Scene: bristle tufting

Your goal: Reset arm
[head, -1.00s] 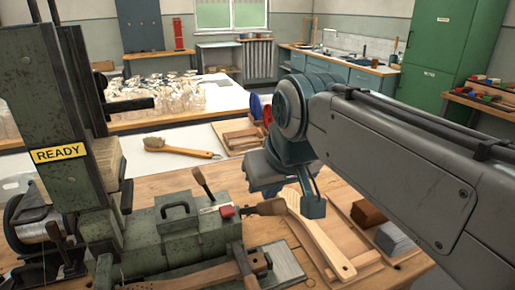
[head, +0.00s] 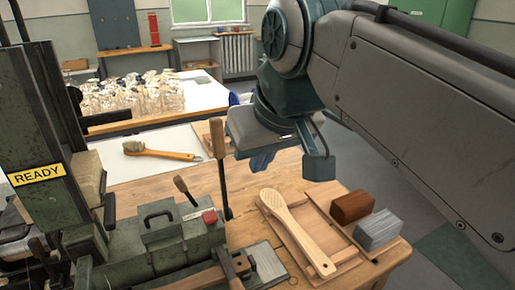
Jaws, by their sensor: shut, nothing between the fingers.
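My gripper (head: 263,158) hangs below my wrist at the upper middle, above the bench's back edge. It is shut and empty, its fingers partly hidden by my wrist. The green tufting machine (head: 170,240) stands at left with a yellow READY sign (head: 38,175). A long lever with a brown wooden handle (head: 217,140) stands upright on it, just left of my gripper; I cannot tell whether they touch. A pale wooden brush body (head: 293,230) with a paddle-shaped head lies on a wooden tray (head: 340,240) at right, below my gripper.
A reddish-brown block (head: 352,206) and a grey block (head: 378,231) sit at the tray's right side. A bristled brush (head: 160,151) lies on a white surface behind. Many clear glass-like items (head: 135,95) fill the back table. The floor at right is open.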

